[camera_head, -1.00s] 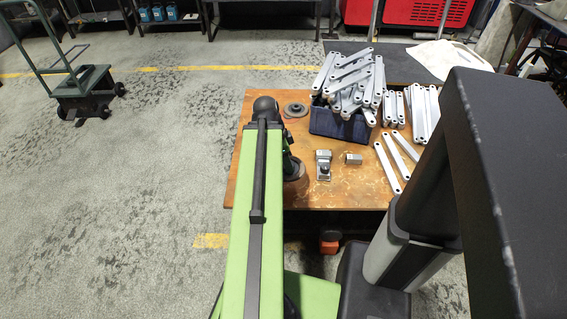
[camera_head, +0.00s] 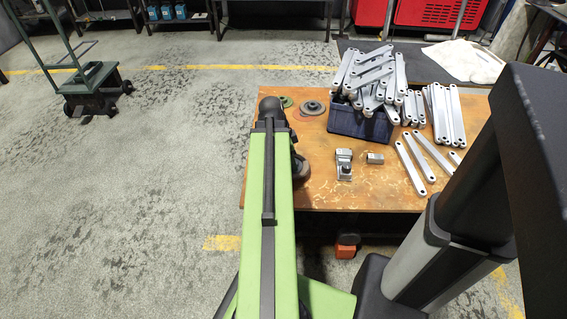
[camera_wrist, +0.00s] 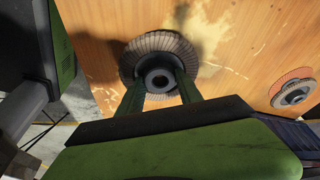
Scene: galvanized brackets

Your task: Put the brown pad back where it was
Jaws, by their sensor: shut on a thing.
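The brown pad (camera_wrist: 150,45) is a round ribbed disc with a dark raised hub. In the wrist view it sits between the two green fingers of my gripper (camera_wrist: 159,82), which is shut on its hub. In the head view the brown pad (camera_head: 302,174) shows partly beside my green arm, over the table's left front part; my fingers are hidden there. I cannot tell whether the pad touches the table.
On the wooden table (camera_head: 375,190) stand a dark blue bin (camera_head: 345,119) heaped with metal brackets, a grey disc (camera_head: 313,108), a greenish disc (camera_head: 286,102) and two small metal pieces (camera_head: 344,165). Loose brackets (camera_head: 411,167) lie at right. A green trolley (camera_head: 92,85) stands far left.

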